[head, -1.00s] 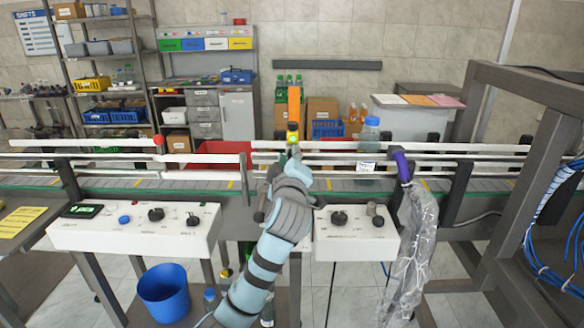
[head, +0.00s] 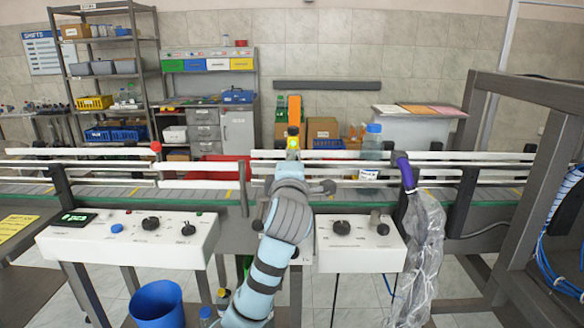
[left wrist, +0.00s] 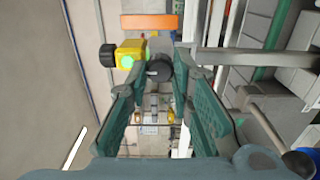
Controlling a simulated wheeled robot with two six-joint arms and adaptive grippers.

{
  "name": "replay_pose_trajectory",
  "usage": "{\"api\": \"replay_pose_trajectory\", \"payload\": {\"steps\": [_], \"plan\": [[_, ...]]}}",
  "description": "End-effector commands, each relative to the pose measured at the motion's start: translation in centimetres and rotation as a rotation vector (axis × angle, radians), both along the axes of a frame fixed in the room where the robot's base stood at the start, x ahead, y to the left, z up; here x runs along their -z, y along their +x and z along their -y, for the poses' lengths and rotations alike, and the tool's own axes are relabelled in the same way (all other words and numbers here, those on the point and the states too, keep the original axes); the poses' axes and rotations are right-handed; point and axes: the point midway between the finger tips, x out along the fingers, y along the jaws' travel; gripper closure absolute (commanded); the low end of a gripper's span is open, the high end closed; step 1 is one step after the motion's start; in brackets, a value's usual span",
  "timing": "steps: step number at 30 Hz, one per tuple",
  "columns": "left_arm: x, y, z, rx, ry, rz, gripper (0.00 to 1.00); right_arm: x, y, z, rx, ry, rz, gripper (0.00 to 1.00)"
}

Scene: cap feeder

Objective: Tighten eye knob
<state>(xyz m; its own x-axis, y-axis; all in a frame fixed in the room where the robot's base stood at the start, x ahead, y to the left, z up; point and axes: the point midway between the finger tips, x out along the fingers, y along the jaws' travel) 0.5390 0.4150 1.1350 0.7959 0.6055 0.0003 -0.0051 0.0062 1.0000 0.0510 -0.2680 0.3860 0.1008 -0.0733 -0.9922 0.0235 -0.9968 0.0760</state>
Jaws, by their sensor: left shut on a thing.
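The yellow eye sensor (head: 293,143) with its lit face stands at the conveyor rail, below an upright orange piece (head: 294,110). In the left wrist view the eye (left wrist: 128,55) shows a green light, with a black knob (left wrist: 107,57) on its left side. Another black knob (left wrist: 159,70) lies just right of the eye, between the fingertips of my left gripper (left wrist: 160,76), which is shut on it. In the head view my left gripper (head: 290,166) is just below the eye, and my wrist hides the fingers and the held knob. My right gripper is not in view.
White control panels (head: 80,240) and (head: 335,260) stand in front of the conveyor, left and right of my arm. A bottle with a blue cap (head: 372,145) stands on the conveyor. A plastic-wrapped purple-topped item (head: 405,170) hangs at the right. A blue bucket (head: 158,303) is below.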

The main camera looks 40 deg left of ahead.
Motion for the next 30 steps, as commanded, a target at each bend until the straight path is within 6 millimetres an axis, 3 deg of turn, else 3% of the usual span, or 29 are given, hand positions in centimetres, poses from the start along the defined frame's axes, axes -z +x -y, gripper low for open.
{"api": "replay_pose_trajectory", "payload": {"steps": [12, 13, 16, 26, 30], "plan": [[0.0, 0.0, 0.0, 0.0, -0.006, 0.005, 1.0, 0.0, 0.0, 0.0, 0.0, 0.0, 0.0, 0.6], [0.0, 0.0, 0.0, 0.0, -0.006, 0.005, 0.74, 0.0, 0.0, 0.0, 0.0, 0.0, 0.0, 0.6], [0.0, 0.0, 0.0, 0.0, -0.006, 0.005, 0.59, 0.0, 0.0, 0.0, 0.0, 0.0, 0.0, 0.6], [0.0, -0.2, 0.2, 0.001, -0.005, 0.005, 0.59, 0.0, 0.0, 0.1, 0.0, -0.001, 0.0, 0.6], [0.0, -1.9, 1.7, 0.004, -0.007, 0.006, 0.59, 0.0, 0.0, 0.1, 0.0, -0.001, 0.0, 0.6]]}}
